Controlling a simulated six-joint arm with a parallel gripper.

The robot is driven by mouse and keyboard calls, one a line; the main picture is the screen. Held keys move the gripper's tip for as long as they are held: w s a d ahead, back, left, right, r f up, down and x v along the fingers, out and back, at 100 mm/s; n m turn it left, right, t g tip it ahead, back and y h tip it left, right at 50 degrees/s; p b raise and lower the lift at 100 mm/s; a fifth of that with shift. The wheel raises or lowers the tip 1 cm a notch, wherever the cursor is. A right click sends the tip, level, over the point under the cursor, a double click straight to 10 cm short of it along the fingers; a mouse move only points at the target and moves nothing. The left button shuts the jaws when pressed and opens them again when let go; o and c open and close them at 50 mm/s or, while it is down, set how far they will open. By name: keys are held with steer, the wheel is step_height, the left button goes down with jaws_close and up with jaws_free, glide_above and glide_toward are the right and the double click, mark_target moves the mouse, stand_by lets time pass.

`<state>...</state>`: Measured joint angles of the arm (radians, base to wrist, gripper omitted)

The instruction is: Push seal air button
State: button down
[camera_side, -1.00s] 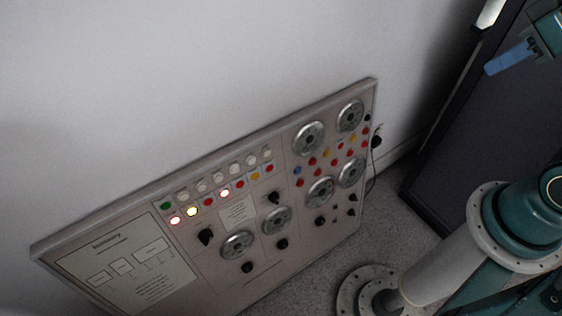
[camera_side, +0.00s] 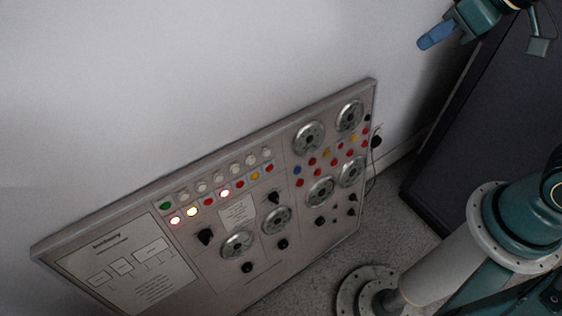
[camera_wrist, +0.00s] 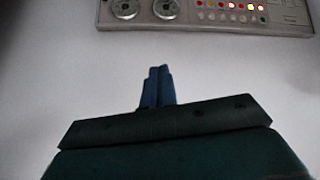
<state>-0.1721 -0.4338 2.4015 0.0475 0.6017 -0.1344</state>
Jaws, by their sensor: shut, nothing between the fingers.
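The control panel (camera_side: 140,230) leans near the wall in the side view, with rows of small round buttons (camera_side: 220,180), some lit red and yellow-white. I cannot read which one is the seal air button. The panel (camera_wrist: 205,22) also shows upside down along the top of the wrist view, with its lit buttons (camera_wrist: 240,6) at upper right. My gripper (camera_side: 422,44) has blue fingers and is at the upper right of the side view, well away from the panel.
A dark cabinet (camera_side: 480,130) stands at the right, close to the panel's right end. A cable (camera_side: 372,165) hangs beside that end. Round metal dials (camera_side: 237,245) and black knobs (camera_side: 205,236) sit on the panel. The pale wall (camera_side: 180,80) above the panel is clear.

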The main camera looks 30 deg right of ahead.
steer(key=w+a+f+n+t+y, duration=0.1)
steer(key=w+a+f+n, duration=0.4)
steer(key=w+a, duration=0.4)
steer(key=w+a+f+n+t+y, duration=0.15)
steer(key=w+a+f+n, duration=0.25)
steer(key=w+a+f, duration=0.55)
steer(key=s+a+f+n+y, duration=0.1)
steer(key=s+a+f+n, duration=0.1)
steer(key=a+f, duration=0.35)
steer(key=s+a+f+n+y, duration=0.1)
steer(key=s+a+f+n, duration=0.15)
steer(key=a, duration=0.65)
steer(key=n+y, duration=0.3)
steer(key=n, duration=0.2)
glide_toward(184, 197)
steer(key=s+a+f, duration=0.2)
steer(key=s+a, duration=0.3)
steer(key=s, duration=0.1)
steer(key=shift+s+d+g, duration=0.1)
steer(key=shift+g, duration=0.35)
steer(key=w+f, duration=0.1)
steer(key=w, duration=0.7)
steer(key=shift+w+f, duration=0.3)
steer(key=shift+f, duration=0.05)
